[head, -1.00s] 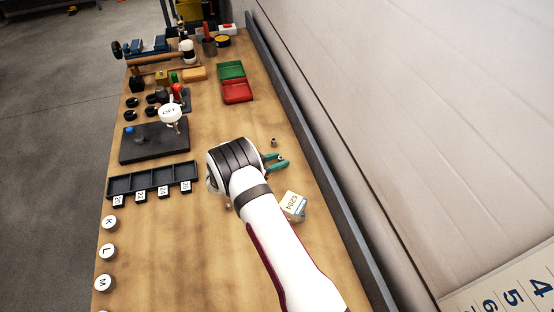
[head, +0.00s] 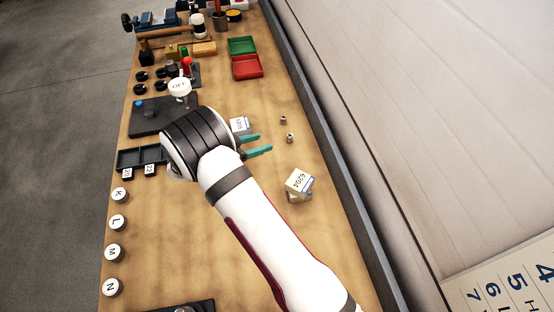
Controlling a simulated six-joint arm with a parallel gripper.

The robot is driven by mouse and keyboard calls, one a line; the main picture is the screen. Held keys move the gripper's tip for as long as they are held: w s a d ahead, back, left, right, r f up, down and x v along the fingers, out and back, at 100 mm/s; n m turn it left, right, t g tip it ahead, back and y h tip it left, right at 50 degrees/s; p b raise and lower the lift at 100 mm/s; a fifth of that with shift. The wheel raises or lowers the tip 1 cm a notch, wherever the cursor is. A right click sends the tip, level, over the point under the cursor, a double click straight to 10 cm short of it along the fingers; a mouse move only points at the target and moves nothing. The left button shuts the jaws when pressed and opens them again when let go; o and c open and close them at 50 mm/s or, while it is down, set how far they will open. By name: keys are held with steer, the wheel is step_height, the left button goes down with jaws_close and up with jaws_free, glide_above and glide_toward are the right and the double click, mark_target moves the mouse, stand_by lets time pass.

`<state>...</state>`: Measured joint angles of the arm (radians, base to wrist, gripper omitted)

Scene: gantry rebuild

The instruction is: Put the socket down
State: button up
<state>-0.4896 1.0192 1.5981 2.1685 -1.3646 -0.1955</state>
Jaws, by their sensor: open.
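Which one the task means cannot be told. My gripper (head: 265,143) has teal fingers that point right. They are spread apart with nothing seen between them. The nearer socket lies just beyond the fingertips, with a small gap in the picture. The gripper's base is hidden behind my arm.
A white box marked 6204 (head: 299,182) stands nearer on the bench. Another white box (head: 240,125) is just behind the fingers. Red (head: 247,66) and green (head: 242,45) trays stand farther back. A dark raised edge (head: 328,150) runs along the right.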

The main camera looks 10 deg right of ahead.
steer(key=w+a+r+n+t+y, duration=0.1)
steer(key=w+a+r+t+y, duration=0.15)
steer(key=r+y, duration=0.2)
steer(key=w+a+r+t+y, duration=0.1)
steer(key=w+a+r+y, duration=0.15)
steer(key=r, duration=0.35)
steer(key=s+a+r+n+y, duration=0.2)
steer(key=s+r+y, duration=0.1)
steer(key=r+y, duration=0.2)
steer(key=s+r+n+g+y, duration=0.25)
steer(key=s+n+g, duration=0.2)
steer(key=s, duration=1.45)
steer(key=s+d+f+g+h, duration=0.1)
steer(key=s+d+g, duration=0.1)
steer(key=s, duration=0.7)
steer(key=s+d+f+m+g, duration=0.1)
steer(key=s+d+g, duration=0.2)
steer(key=s, duration=0.7)
steer(key=shift+d+f+g+h, duration=0.3)
steer(key=shift+d+h, duration=0.05)
steer(key=shift+d, duration=0.55)
steer(key=shift+o, duration=0.5)
